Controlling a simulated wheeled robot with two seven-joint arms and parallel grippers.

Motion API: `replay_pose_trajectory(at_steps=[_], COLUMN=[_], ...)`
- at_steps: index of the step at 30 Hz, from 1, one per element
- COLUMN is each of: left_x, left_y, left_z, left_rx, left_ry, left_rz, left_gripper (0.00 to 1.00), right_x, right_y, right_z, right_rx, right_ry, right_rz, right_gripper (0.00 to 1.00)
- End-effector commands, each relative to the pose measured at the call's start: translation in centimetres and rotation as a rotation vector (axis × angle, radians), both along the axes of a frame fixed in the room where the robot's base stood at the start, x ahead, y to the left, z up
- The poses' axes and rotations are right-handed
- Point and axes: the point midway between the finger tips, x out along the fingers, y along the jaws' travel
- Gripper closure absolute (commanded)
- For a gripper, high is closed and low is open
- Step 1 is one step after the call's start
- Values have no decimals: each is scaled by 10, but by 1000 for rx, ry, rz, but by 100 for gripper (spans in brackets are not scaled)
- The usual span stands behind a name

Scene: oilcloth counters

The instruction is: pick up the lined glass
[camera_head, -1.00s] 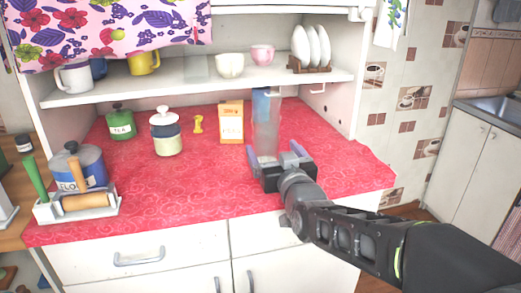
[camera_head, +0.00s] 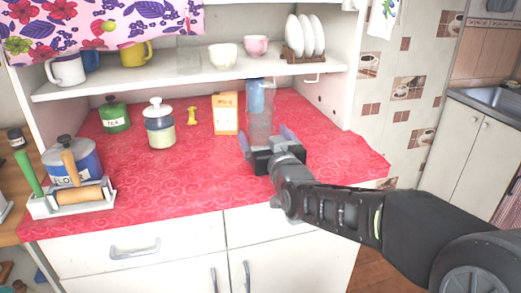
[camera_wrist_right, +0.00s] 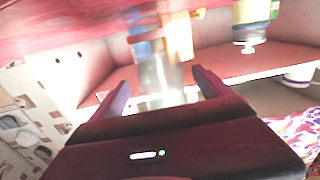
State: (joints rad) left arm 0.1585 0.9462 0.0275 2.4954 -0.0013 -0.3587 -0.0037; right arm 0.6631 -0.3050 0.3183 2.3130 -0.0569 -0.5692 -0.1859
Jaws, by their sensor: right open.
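A tall clear glass (camera_head: 261,123) stands upright on the red counter, at the back right, in the head view. I take it for the lined glass; its lines are too faint to make out. My right gripper (camera_head: 266,138) is open just in front of it, its two fingers pointing toward the glass. In the right wrist view the blurred glass (camera_wrist_right: 158,75) shows between the open fingers (camera_wrist_right: 160,82), near the tips. I cannot tell whether it touches a finger. My left gripper is not in view.
An orange box (camera_head: 225,114) stands left of the glass, and a blue item (camera_head: 257,95) is behind it. A yellow object (camera_head: 192,115) and lidded jars (camera_head: 160,128) are farther left. The shelf (camera_head: 150,80) overhangs the back. The counter's front middle is clear.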

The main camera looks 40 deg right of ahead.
Motion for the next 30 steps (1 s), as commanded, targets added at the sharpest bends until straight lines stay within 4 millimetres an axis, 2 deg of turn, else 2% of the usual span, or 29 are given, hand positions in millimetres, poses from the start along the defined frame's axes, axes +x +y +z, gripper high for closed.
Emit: replay_pose_trajectory(at_steps=[13,30], left_x=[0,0], left_y=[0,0], left_z=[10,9], left_rx=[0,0], left_ry=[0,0], left_rz=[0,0], left_gripper=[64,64], right_x=[47,49], right_y=[-13,-14], right_z=[-1,-1], right_rx=[2,1], right_ry=[0,0], right_rz=[0,0], right_gripper=[11,11])
